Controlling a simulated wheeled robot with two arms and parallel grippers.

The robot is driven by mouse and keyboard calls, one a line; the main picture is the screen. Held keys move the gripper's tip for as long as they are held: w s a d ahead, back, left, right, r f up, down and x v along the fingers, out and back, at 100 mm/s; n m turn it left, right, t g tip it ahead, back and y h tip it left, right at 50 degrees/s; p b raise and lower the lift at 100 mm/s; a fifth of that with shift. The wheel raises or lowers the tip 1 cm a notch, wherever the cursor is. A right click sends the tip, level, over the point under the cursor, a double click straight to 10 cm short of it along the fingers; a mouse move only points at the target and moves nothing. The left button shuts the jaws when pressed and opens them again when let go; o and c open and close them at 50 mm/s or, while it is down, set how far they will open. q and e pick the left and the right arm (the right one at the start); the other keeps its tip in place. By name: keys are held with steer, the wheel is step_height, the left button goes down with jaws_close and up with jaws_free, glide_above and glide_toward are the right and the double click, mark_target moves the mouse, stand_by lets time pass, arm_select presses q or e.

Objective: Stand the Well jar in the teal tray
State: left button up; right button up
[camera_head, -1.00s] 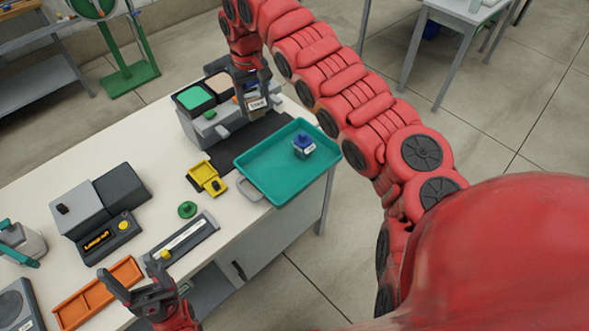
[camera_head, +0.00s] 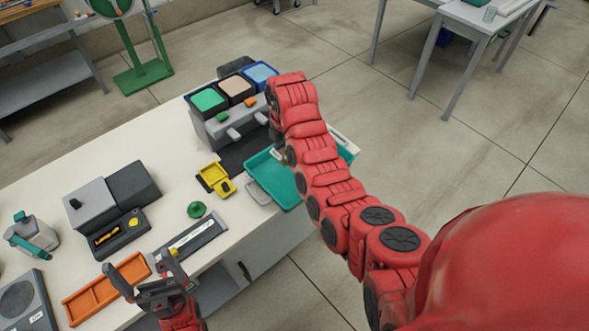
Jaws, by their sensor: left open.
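The teal tray (camera_head: 272,181) lies at the right end of the bench, and my right arm covers much of it. Only its left part and a strip of its far right side show. I see no jar in the visible part of the tray; the Well jar cannot be made out. My right gripper is hidden behind my red forearm over the tray area, so what it holds cannot be told. My left gripper (camera_head: 143,271) is open and empty at the front of the bench, near the orange tray.
A grey unit (camera_head: 222,128) with green, beige and blue bins stands behind the tray. A yellow holder (camera_head: 216,178), green knob (camera_head: 196,209), dark slide strip (camera_head: 195,238), orange tray (camera_head: 92,296), grey device (camera_head: 118,200) and grey jug (camera_head: 32,237) occupy the bench. Its left rear is clear.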

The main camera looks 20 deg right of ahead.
mark_target(286, 178)
step_height(286, 178, down, 2)
steer(key=shift+s+a+f+b, duration=0.1)
steer(key=shift+b, duration=0.35)
step_height(286, 178, down, 3)
steer(key=shift+f+p, duration=0.2)
steer(key=shift+p, duration=0.8)
steer(key=shift+f+p, duration=0.45)
steer(key=shift+f, duration=1.4)
steer(key=shift+f, duration=0.1)
steer(key=o, duration=1.4)
steer(key=shift+o, duration=0.2)
